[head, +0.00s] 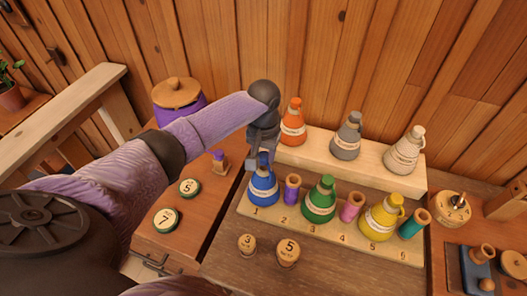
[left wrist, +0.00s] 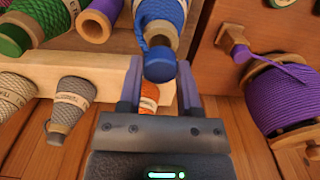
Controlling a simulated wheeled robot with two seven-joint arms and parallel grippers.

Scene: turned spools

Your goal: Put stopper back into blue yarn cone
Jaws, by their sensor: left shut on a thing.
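The blue yarn cone (head: 263,190) stands upright on the front step at place 1, its tip partly hidden by my left gripper (head: 261,160). In the left wrist view, the blue stopper (left wrist: 159,66) is between the two fingers of my left gripper (left wrist: 159,82), which is shut on it. The stopper is at the narrow end of the blue yarn cone (left wrist: 160,16). I cannot tell whether it is seated or only close to the tip. My right gripper is not in view.
A purple spool (head: 292,189) and a green cone (head: 319,201) stand to the right. Orange (head: 293,124), grey (head: 346,137) and white cones (head: 404,152) stand on the raised back step. Numbered discs (head: 167,219) lie at the left.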

